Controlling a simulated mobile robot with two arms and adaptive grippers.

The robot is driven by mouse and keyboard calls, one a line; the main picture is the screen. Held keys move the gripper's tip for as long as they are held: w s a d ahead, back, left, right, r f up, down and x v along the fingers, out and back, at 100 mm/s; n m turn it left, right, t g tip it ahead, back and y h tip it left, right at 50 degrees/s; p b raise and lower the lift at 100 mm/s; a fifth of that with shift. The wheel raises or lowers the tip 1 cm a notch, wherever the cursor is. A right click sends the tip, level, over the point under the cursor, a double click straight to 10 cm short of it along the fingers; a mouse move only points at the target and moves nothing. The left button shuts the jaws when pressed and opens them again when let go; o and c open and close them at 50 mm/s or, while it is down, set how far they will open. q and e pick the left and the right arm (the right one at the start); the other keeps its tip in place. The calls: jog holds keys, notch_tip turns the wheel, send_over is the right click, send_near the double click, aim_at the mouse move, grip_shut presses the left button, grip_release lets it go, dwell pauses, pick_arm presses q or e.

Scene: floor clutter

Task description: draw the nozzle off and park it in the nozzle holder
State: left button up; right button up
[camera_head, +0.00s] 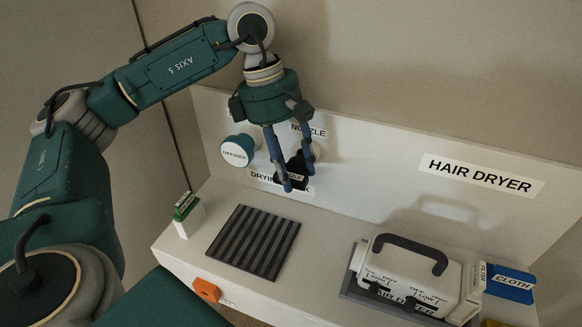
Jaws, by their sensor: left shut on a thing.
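My left gripper (297,190) points down in front of the back panel, left of its middle, and is shut on the black nozzle (291,170). A label is partly visible on the nozzle between the fingers. The nozzle holder (316,150) is a pale round peg on the panel under the NOZZLE label, just right of and behind the gripper, partly hidden by a finger. I cannot tell whether the nozzle touches it. The white hair dryer (415,270) with a dark handle lies at the right, well away from the gripper. My right gripper is not in view.
The round diffuser (236,152) hangs on the panel left of the gripper. A dark striped mat (254,242) lies on the counter below.

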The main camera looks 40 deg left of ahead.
aim_at(298, 158)
pick_arm(q)
jog(key=shift+b, duration=0.35)
dwell(1.3)
jog(key=shift+w, duration=0.3)
jog(key=shift+w+a, duration=0.15)
jog(key=shift+w, duration=0.2)
jog(key=shift+w+a+p, duration=0.25)
jog(key=shift+w+p, duration=0.15)
jog(key=shift+w, duration=0.55)
jog(key=o, duration=1.1)
jog(key=v, duration=1.2)
jog(key=shift+w, duration=0.1)
